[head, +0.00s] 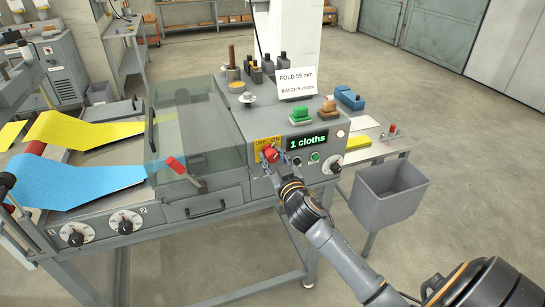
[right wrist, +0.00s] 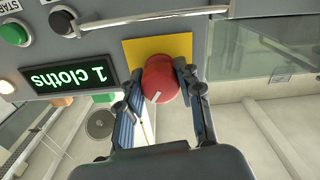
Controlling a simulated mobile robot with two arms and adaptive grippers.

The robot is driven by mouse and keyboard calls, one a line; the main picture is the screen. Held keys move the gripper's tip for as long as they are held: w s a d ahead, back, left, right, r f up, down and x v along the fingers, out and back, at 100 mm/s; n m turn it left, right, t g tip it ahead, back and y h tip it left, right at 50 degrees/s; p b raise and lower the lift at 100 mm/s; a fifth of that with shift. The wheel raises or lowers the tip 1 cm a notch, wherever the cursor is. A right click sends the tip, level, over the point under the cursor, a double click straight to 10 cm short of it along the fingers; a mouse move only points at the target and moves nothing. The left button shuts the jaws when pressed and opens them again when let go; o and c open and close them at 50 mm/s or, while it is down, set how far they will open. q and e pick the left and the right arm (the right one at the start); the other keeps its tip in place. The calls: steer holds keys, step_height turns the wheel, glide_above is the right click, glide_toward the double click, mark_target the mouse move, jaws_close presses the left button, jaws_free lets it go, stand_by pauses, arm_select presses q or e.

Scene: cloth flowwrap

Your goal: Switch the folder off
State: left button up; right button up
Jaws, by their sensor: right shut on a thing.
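The folder is the grey machine (head: 205,207) with a control panel on its right. My right gripper (head: 272,159) is at the knob. In the right wrist view its two fingers stand on either side of the red knob (right wrist: 161,80), shut on it. A small white mark shows on the knob's face; which label it points to is not clear. The green display (head: 307,141) reads "1 cloths". My left gripper is not in view.
Blue cloth (head: 75,178) and yellow cloth (head: 85,130) lie on the infeed at left. A clear cover (head: 195,130) with a red handle (head: 176,166) stands left of the knob. A grey bin (head: 390,195) hangs at right. Small buttons (head: 314,156) sit under the display.

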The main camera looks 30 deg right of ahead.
steer(key=n, duration=0.4)
steer(key=shift+p, duration=0.4)
steer(key=n, duration=0.4)
steer(key=shift+r+p, duration=0.1)
steer(key=shift+p, duration=0.2)
steer(key=n, duration=0.4)
steer(key=shift+n+p, duration=0.3)
steer(key=shift+p, duration=0.1)
steer(key=shift+n, duration=1.5)
steer(key=o, duration=1.2)
steer(key=v, duration=1.2)
